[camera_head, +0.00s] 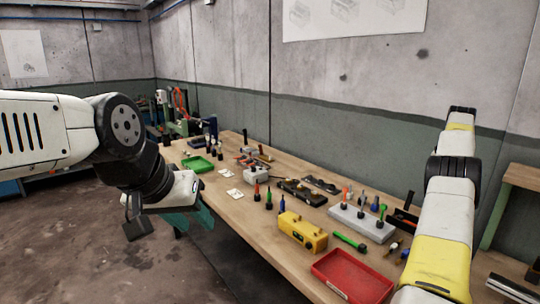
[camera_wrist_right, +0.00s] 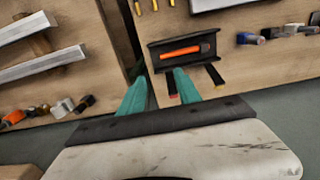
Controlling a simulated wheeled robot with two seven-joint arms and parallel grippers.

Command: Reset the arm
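My left arm enters from the left in the head view. Its gripper (camera_head: 200,214) hangs in front of the table's left front edge, with teal fingers seen nearly side-on, so their gap cannot be told. My right arm (camera_head: 447,215) rises along the right side of the head view; its gripper cannot be made out there. In the right wrist view, the right gripper (camera_wrist_right: 161,92) has its two teal fingers apart with nothing between them. Beyond the tips lies a black tray (camera_wrist_right: 158,62) with an orange-handled tool (camera_wrist_right: 181,51) in it.
The long wooden table (camera_head: 240,212) carries a red tray (camera_head: 352,277), a yellow box (camera_head: 302,231), a green tray (camera_head: 197,164), a grey rack (camera_head: 362,223) with upright tools, and several loose tools. Open floor (camera_head: 80,245) lies at the left. A wall stands behind the table.

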